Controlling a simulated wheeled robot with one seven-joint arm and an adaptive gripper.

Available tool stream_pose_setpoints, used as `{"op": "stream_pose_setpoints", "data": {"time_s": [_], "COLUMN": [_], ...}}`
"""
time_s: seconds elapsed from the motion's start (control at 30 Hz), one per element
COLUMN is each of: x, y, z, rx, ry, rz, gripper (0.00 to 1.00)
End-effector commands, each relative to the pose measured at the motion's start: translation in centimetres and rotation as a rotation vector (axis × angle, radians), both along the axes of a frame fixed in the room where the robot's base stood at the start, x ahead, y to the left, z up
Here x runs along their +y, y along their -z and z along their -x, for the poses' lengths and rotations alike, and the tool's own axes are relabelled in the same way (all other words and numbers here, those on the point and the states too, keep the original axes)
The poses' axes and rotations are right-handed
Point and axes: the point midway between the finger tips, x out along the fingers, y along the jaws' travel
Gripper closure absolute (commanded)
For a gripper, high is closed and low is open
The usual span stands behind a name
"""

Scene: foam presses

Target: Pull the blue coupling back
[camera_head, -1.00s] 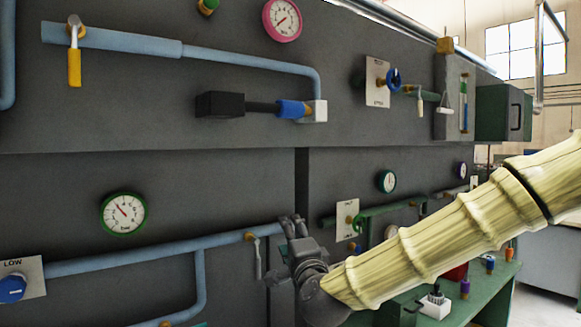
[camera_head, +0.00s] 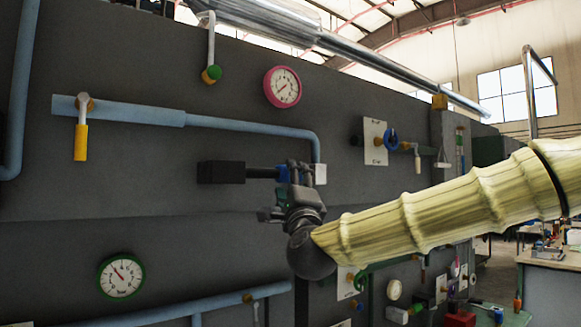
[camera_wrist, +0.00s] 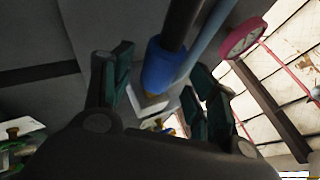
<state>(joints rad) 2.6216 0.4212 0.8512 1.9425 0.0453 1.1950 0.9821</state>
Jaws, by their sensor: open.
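The blue coupling (camera_head: 283,174) sits at the right end of a dark rod, between a black block (camera_head: 221,172) and a white block (camera_head: 320,174) on the grey panel. In the head view my gripper (camera_head: 300,172) is in front of the coupling and hides most of it. In the wrist view the blue coupling (camera_wrist: 166,68) shows between the two open fingers of my gripper (camera_wrist: 158,85), with the dark rod (camera_wrist: 188,22) beyond it and the white block (camera_wrist: 150,102) on its near side. I see no finger clearly touching the coupling.
A light blue pipe (camera_head: 250,132) runs above and bends down to the white block. A pink gauge (camera_head: 282,87) and a yellow-handled valve (camera_head: 81,140) are higher on the panel. A blue knob (camera_head: 391,139) is to the right.

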Motion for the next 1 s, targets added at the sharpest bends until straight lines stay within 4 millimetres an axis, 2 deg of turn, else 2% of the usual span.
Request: {"op": "stream_pose_setpoints", "data": {"time_s": [0.1,0.3,0.67,0.77,1.0], "x": [0.2,0.5,0.5,0.5,0.5], "y": [-1.2,-1.8,-1.9,-1.9,-1.9], "z": [-1.4,-2.8,-3.1,-3.1,-3.1], "rx": [-0.001,0.0,0.0,0.0,0.0], "ry": [0.001,0.0,0.0,0.001,0.001], "rz": [0.001,0.001,0.001,0.001,0.001], "gripper": [0.42,0.42,0.42,0.56,1.0]}}
